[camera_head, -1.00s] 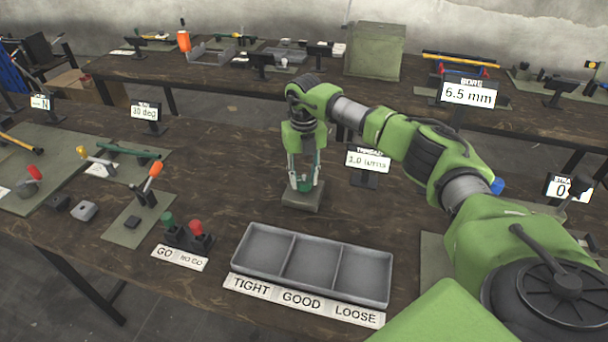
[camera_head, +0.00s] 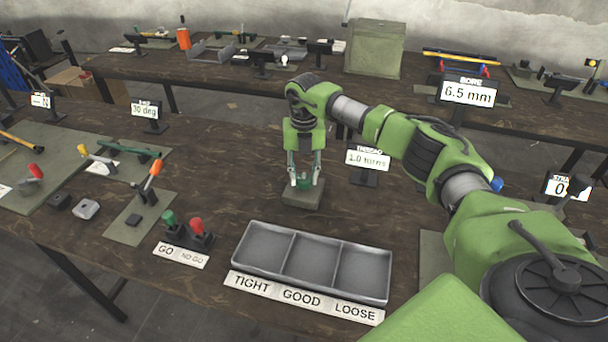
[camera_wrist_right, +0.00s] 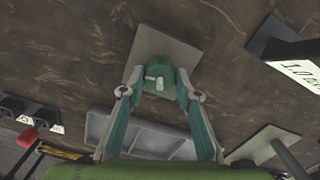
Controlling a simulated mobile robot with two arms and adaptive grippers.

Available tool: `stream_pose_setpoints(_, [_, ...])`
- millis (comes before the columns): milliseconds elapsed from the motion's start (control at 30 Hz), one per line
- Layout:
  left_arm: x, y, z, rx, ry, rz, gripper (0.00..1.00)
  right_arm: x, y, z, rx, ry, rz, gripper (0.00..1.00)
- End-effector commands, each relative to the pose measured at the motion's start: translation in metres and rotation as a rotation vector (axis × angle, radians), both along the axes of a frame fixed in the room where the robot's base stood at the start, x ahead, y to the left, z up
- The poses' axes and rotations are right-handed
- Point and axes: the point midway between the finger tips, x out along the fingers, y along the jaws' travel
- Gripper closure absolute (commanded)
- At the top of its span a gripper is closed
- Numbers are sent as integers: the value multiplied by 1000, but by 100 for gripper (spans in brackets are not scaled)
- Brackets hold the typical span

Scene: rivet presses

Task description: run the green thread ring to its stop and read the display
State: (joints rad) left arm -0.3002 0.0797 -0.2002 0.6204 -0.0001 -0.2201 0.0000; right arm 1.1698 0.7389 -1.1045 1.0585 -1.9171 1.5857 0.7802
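The green thread ring (camera_head: 304,183) sits on a grey-green square block (camera_head: 302,198) in the middle of the table. In the right wrist view the ring (camera_wrist_right: 160,79) shows from above, with a pale post at its centre. My right gripper (camera_head: 305,180) points down over it, open, one finger on each side of the ring. I cannot tell whether either fingertip touches it. The thread display (camera_head: 367,159) stands right of the block and reads 1.0 turns. My left gripper is not in view.
A grey three-part tray (camera_head: 241,256) lies in front, labelled TIGHT, GOOD, LOOSE. Green and red GO/NO GO handles (camera_head: 186,232) stand left of it. Other gauges and displays, including a 6.5 mm one (camera_head: 468,94), stand around.

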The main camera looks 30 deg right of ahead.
Motion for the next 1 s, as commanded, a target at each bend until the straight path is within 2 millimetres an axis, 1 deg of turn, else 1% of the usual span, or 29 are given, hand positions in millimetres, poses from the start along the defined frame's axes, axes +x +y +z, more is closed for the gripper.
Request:
stream_pose_setpoints(33, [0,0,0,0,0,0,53,1,0,1,-1,-3,0,57])
stream_pose_setpoints(67, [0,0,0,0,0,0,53,1,0,1,0,-2,0,53])
stream_pose_setpoints(367, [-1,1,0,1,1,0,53,0,0,0,-1,-1,1,53])
stream_pose_setpoints(467, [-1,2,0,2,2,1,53,1,0,5,0,-2,0,53])
stream_pose_setpoints(567, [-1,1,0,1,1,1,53,1,-1,17,0,-4,0,53])
stream_pose_setpoints(667, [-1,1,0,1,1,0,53,1,0,37,1,-5,0,53])
stream_pose_setpoints(800, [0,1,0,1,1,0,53,2,0,68,0,-6,0,53])
stream_pose_setpoints(900, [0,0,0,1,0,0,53,1,0,88,0,-4,1,53])
stream_pose_setpoints(1000, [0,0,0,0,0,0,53,1,0,103,0,-4,1,53])
